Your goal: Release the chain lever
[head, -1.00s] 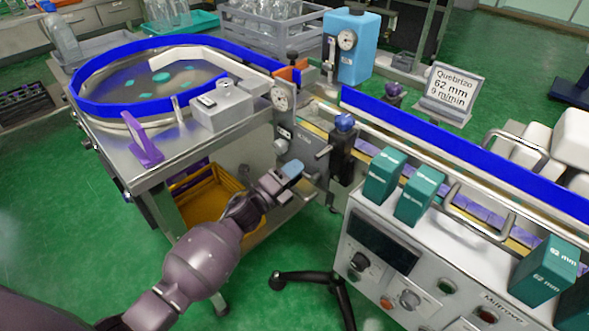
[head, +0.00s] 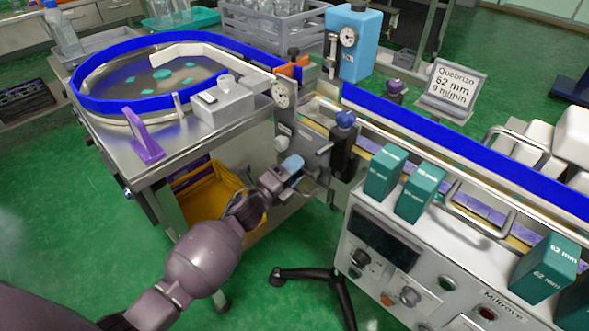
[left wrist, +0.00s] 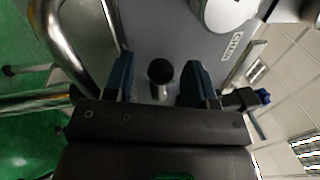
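The chain lever (left wrist: 160,72), a short metal stem with a round black knob, stands out from a grey metal plate (left wrist: 175,30) in the left wrist view. My left gripper (left wrist: 160,80) is open around it, one dark blue finger on each side with a gap to the knob. In the head view my left gripper (head: 290,168) is low in front of the grey drive housing (head: 308,145) between the round table and the conveyor. I cannot make out the lever clearly in the head view. My right gripper is not in view.
The control cabinet (head: 385,255) with green blocks is at the right. A yellow crate (head: 205,195) is below the table.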

